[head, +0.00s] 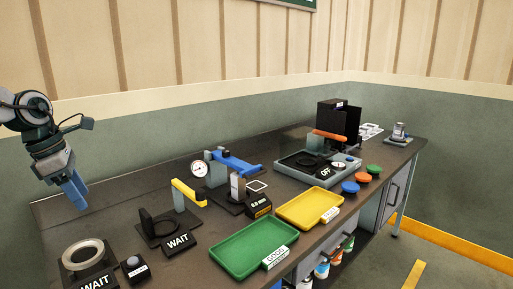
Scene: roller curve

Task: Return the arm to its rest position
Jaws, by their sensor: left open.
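My left arm comes in from the left edge in the head view. Its left gripper (75,192) has blue fingers pointing down. It hangs above the far left end of the dark bench (225,232), apart from the things on it. Nothing shows between its fingers. My right gripper is not in view.
Near the left arm stand a round ring fixture (84,252), a black stand with a yellow lever (187,193) and a blue-armed gauge (235,164). Green (255,246) and yellow (306,206) trays lie along the front. A grey station with an orange handle (329,135) stands farther right. The air around the gripper looks clear.

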